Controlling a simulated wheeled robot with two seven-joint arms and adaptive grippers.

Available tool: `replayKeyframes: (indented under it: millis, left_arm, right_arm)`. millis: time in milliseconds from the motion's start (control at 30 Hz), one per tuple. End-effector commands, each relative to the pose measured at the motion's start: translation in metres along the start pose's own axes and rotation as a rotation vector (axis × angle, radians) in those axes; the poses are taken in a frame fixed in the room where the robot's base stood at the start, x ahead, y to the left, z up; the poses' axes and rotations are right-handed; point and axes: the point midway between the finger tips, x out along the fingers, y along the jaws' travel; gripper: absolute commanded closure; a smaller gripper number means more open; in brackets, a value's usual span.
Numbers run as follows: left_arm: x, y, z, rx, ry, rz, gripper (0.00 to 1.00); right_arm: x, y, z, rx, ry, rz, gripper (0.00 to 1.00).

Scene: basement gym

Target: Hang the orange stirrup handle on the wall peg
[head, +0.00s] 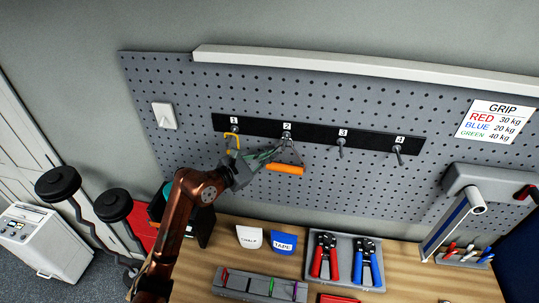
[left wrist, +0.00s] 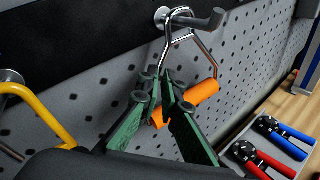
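The orange stirrup handle (head: 284,169) is at peg 2 (head: 287,134) on the pegboard, an orange grip below a metal frame. In the left wrist view its orange grip (left wrist: 203,91) shows behind the green fingers. The frame's top loop is at peg 2 (left wrist: 205,20) and appears to be around it. My left gripper (head: 268,155) is at the frame's left side. Its fingertips (left wrist: 160,88) are close together, with the frame's left wire running between them. They partly hide the grip's left end. My right gripper is out of view.
A yellow handle (head: 232,138) hangs at peg 1. Pegs 3 (head: 341,143) and 4 (head: 397,149) are empty. The bench below holds a tray (head: 345,282) with red and blue hand grippers, two labelled containers and a grey rack (head: 235,284).

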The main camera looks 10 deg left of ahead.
Motion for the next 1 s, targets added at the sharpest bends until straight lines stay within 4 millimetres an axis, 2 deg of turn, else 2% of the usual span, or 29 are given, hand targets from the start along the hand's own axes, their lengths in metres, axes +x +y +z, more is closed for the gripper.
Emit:
replayKeyframes:
  millis: [100,133,400,700,867,1000]
  left_arm:
    - [0.000,0.000,0.001,0.000,-0.003,0.001,1.00]
    - [0.000,0.001,0.001,0.000,-0.003,0.001,0.93]
    - [0.000,0.000,0.001,0.000,-0.001,0.000,0.75]
    - [-0.002,0.000,-0.001,0.000,0.002,0.000,0.75]
    - [-0.018,0.001,-0.002,0.000,0.002,0.002,0.75]
    - [-0.047,0.001,-0.002,0.003,0.003,0.003,0.75]
  right_arm:
    - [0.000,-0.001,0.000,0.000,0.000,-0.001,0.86]
    - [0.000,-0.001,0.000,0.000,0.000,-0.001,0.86]
    - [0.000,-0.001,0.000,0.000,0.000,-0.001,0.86]
    - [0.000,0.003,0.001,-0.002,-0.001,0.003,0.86]
    - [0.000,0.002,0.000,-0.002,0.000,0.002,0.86]
    - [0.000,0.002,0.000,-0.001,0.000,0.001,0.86]
